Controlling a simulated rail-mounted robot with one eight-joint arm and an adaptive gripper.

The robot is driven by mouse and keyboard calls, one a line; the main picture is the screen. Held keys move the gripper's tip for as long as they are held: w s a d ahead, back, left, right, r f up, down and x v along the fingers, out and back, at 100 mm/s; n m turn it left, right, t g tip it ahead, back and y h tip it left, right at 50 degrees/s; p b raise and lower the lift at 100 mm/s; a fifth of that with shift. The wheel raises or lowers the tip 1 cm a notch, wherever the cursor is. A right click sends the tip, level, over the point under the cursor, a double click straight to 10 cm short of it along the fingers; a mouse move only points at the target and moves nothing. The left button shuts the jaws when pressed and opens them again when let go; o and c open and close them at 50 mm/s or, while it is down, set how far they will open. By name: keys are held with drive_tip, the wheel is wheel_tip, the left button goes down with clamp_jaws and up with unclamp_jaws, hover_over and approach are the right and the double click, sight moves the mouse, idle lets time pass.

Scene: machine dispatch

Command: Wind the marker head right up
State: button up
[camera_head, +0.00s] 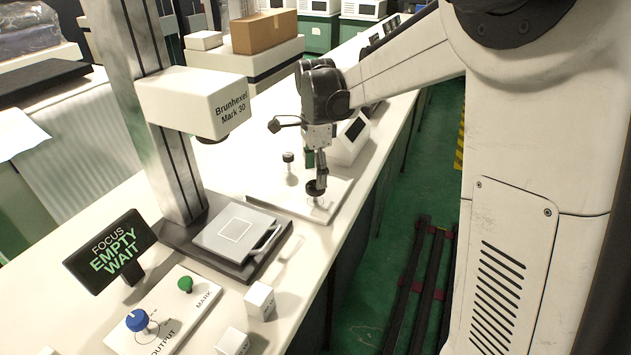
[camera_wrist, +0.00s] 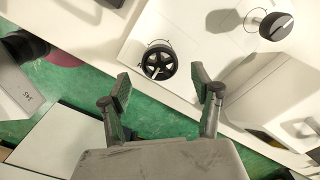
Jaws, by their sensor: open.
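The marker head (camera_head: 195,103), a white block lettered Brunhexel Mark 30, sits on a tall grey column above a plate with a square outline (camera_head: 237,231). There is a clear gap between head and plate. A black spoked handwheel (camera_wrist: 159,64) lies on a white panel (camera_head: 335,199). My gripper (camera_head: 317,176) points down at this handwheel in the head view and hides part of it. In the wrist view my fingers (camera_wrist: 160,80) are spread, with the wheel centred just beyond the tips. Contact cannot be told.
A black knob (camera_head: 289,157) stands on the same panel; it also shows in the wrist view (camera_wrist: 275,26). A display (camera_head: 110,250) reads FOCUS, EMPTY, WAIT. A control panel (camera_head: 160,318) has a blue knob (camera_head: 137,320) and a green button (camera_head: 185,284). White blocks (camera_head: 260,301) stand nearby.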

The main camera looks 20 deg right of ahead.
sight(315, 185)
wheel_tip(315, 185, up, 8)
idle(0.4)
drive_tip(key=s+r+n+t, duration=0.35)
drive_tip(key=s+n, duration=0.55)
drive_tip(key=s, duration=0.6)
drive_tip(key=s+f+n+t, duration=0.3)
drive_tip(key=s+f+n, duration=0.2)
drive_tip(key=s+n, duration=0.3)
drive_tip(key=s, duration=0.4)
drive_tip(key=shift+a+f+n+t, duration=0.2)
drive_tip(key=shift+f+n+t, duration=0.1)
drive_tip(key=shift+f+t, duration=0.05)
drive_tip(key=shift+c, duration=0.4)
idle(0.6)
